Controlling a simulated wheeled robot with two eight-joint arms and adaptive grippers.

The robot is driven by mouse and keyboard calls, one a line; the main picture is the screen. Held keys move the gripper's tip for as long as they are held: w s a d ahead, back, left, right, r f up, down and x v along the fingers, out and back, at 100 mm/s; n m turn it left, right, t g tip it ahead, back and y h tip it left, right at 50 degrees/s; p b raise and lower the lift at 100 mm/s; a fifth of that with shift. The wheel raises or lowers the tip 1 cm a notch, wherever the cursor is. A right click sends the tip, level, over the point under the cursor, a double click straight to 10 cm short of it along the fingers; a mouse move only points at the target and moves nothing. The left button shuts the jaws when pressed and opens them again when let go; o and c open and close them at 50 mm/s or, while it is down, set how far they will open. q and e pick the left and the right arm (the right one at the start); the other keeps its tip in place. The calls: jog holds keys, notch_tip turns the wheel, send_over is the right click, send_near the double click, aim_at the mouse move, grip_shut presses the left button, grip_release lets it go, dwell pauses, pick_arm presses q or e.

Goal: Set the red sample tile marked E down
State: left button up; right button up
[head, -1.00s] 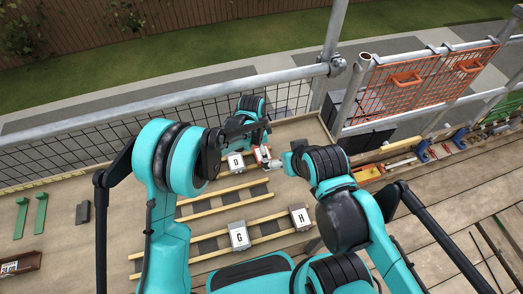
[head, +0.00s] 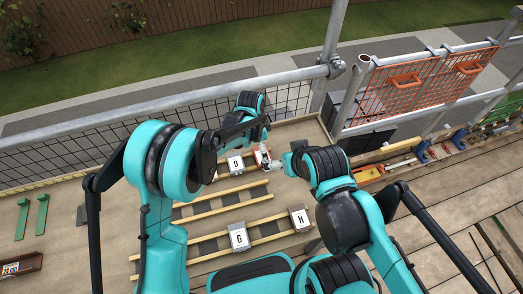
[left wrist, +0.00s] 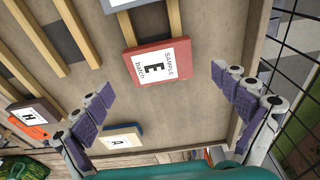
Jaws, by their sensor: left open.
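The red sample tile (left wrist: 152,65) marked E lies face up across the ends of two wooden battens in the left wrist view. In the head view only a small red and white part of it (head: 263,151) shows between my arms. My left gripper (left wrist: 165,80) is open, its two purple-padded fingers apart on either side of the tile and not seen touching it. In the head view my left wrist hangs over the far end of the board. My right gripper (head: 273,163) is close to the red tile; its fingers are too small to read.
Tiles D (head: 235,163), G (head: 239,236) and H (head: 299,218) sit on the battens. Tile A (left wrist: 112,138) shows in the left wrist view. A mesh guardrail (head: 60,152) runs behind the board. Orange mesh panels (head: 420,80) hang on the right rail.

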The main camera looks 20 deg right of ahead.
aim_at(258, 156)
pick_arm(q)
notch_tip(258, 156, up, 9)
jog(key=a+p, duration=0.1)
jog(key=p, duration=0.1)
jog(key=shift+r, duration=0.2)
jog(key=shift+a, duration=0.15)
jog(key=s+a+r+n+t, duration=0.2)
jog(key=s+a+r+n, duration=0.15)
jog(key=a, duration=0.45)
jog(key=s+a+r+n+t, duration=0.1)
jog(key=s+a+r+n, duration=0.3)
jog(key=a, duration=0.3)
jog(key=s+a+r+n+t, duration=0.2)
jog(key=a+r+n, duration=0.2)
jog(key=a+r, duration=0.3)
jog(key=s+a+f+n+t+y, duration=0.1)
jog(key=s+a+f+n+t, duration=0.1)
jog(key=s+a+n, duration=0.4)
jog(key=shift+s+a+f, duration=0.5)
jog(key=shift+s+a, duration=0.25)
jog(key=shift+a, duration=0.95)
